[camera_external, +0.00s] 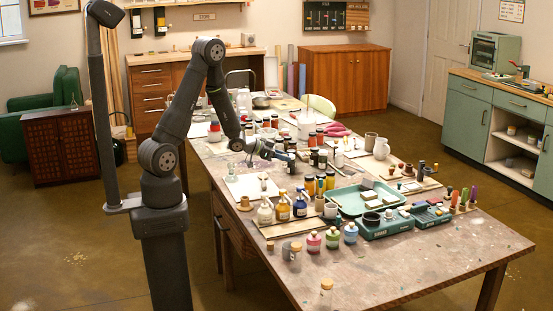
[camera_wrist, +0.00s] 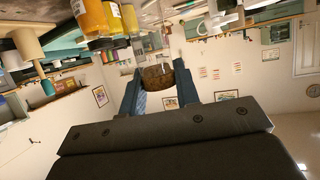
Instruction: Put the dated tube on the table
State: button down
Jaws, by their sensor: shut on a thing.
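My gripper (camera_external: 288,156) is low over the middle of the crowded table (camera_external: 400,262), near dark-capped jars. In the wrist view its two blue-grey fingers (camera_wrist: 158,88) are shut on a brown, rounded, cork-like thing (camera_wrist: 158,76). I see mainly its brown end, and the rest is hidden. I cannot tell whether it belongs to the dated tube, as no date is readable. In the external view the held thing is too small to make out.
Stoppered bottles (camera_external: 299,206), a green tray (camera_external: 349,207) and a rack of coloured tubes (camera_external: 464,197) crowd the near half. The table's front right corner is mostly clear.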

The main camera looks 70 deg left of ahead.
aim_at(283, 165)
jog(key=shift+a+f, duration=0.15)
jog(key=shift+a, duration=0.05)
jog(key=shift+f, duration=1.95)
jog(key=shift+f, duration=0.2)
jog(key=c, duration=1.1)
grip_release()
jog(key=shift+r, duration=0.1)
jog(key=shift+r, duration=0.15)
jog(key=v, duration=1)
jog(key=shift+s+a+r, duration=0.1)
jog(key=shift+s+a, duration=0.05)
jog(key=shift+s, duration=0.2)
jog(key=shift+o, duration=0.5)
jog(key=shift+s+r, duration=0.2)
jog(key=shift+s, duration=0.35)
